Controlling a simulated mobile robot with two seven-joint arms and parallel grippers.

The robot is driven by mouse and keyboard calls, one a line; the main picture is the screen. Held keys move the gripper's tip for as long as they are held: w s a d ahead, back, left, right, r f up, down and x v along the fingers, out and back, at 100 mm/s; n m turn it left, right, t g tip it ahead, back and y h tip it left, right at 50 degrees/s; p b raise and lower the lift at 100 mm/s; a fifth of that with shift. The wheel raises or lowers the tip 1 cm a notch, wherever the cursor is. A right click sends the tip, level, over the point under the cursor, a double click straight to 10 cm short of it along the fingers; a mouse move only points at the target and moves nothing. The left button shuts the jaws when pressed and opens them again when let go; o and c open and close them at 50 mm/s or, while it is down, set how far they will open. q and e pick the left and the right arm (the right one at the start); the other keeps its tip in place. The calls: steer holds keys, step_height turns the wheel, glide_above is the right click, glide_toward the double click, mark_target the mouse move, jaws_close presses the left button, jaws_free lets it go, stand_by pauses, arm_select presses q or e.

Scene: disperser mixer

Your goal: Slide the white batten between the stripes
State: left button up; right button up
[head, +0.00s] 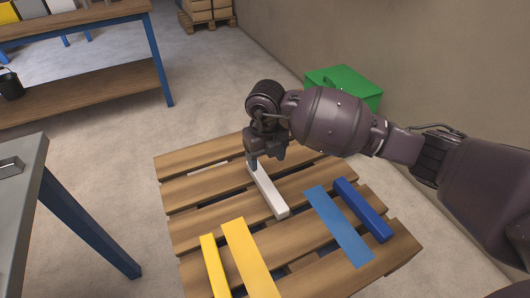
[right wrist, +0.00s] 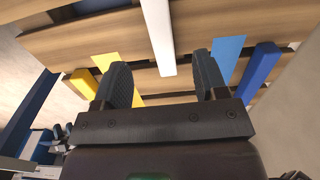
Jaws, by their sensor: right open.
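The white batten (head: 270,194) lies on the wooden pallet (head: 190,187), between a yellow stripe (head: 248,258) on its left and a blue stripe (head: 338,226) on its right. My right gripper (head: 268,160) is over the far end of the batten in the head view, hiding that end. In the right wrist view the fingers (right wrist: 163,82) are open and empty, and the white batten (right wrist: 159,35) shows ahead between their lines. I cannot tell whether the fingers touch it.
A yellow batten (head: 214,265) lies left of the yellow stripe, and a dark blue batten (head: 363,210) lies right of the blue stripe. A green box (head: 345,83) stands behind the pallet by the wall. A grey table (head: 22,180) is at left.

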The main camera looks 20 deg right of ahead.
steer(key=b, duration=0.1)
glide_above(266, 182)
step_height(266, 182, down, 5)
steer(key=shift+s+r, duration=0.1)
steer(key=shift+s, duration=0.05)
step_height(266, 182, down, 4)
steer(key=shift+f+b, duration=0.25)
steer(key=shift+b, duration=0.75)
steer(key=shift+f, duration=0.5)
arm_select(q)
steer(key=shift+w+d+f+t, duration=0.2)
steer(key=shift+w+f+t, duration=0.05)
steer(key=shift+f+t, duration=0.15)
